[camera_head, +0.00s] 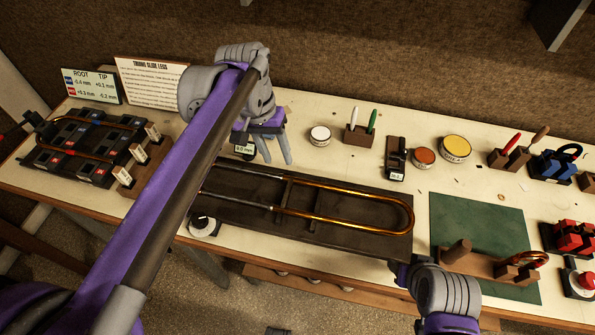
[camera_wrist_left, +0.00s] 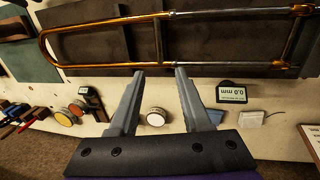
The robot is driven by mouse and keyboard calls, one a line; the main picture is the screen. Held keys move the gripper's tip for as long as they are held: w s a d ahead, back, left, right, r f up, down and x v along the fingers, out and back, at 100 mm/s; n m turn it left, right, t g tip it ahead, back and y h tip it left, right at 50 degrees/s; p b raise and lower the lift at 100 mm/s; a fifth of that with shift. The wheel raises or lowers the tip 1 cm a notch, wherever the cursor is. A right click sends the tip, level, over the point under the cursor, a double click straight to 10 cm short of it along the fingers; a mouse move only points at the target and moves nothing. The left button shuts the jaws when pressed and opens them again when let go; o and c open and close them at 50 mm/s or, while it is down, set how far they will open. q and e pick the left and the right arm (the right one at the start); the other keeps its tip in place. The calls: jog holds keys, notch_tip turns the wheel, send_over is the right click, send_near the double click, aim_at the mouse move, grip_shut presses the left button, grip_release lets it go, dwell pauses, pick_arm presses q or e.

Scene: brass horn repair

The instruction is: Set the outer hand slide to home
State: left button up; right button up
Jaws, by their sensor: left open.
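The outer hand slide (camera_head: 408,212) is a long copper-coloured U-shaped tube lying on a dark board (camera_head: 345,239), its bend at the right end. Its two legs meet silvery tubes toward the left, partly hidden by my left arm. It also shows in the left wrist view (camera_wrist_left: 110,20). My left gripper (camera_head: 277,150) is above the bench behind the board's left part. Its fingers (camera_wrist_left: 157,75) are open and empty, pointing toward the slide and apart from it in the wrist view. My right gripper is at the bench's front edge, its wrist (camera_head: 445,290) showing; its fingertips are unclear.
A small display (camera_wrist_left: 232,92) reads 0.0 mm near the board. A dial (camera_head: 204,225) stands at the board's front left. Tins (camera_head: 456,148), tool blocks (camera_head: 360,134) and a green mat (camera_head: 480,225) lie right and behind. A second slide fixture (camera_head: 85,135) is at left.

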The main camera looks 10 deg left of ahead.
aim_at(288, 186)
pick_arm(q)
jog(key=f, duration=0.3)
jog(key=d+f, duration=0.1)
jog(key=f, duration=0.3)
jog(key=d+f, duration=0.1)
jog(key=f, duration=0.2)
jog(key=shift+f+b, duration=0.25)
jog(key=shift+b, duration=0.1)
grip_shut()
dwell(1.0)
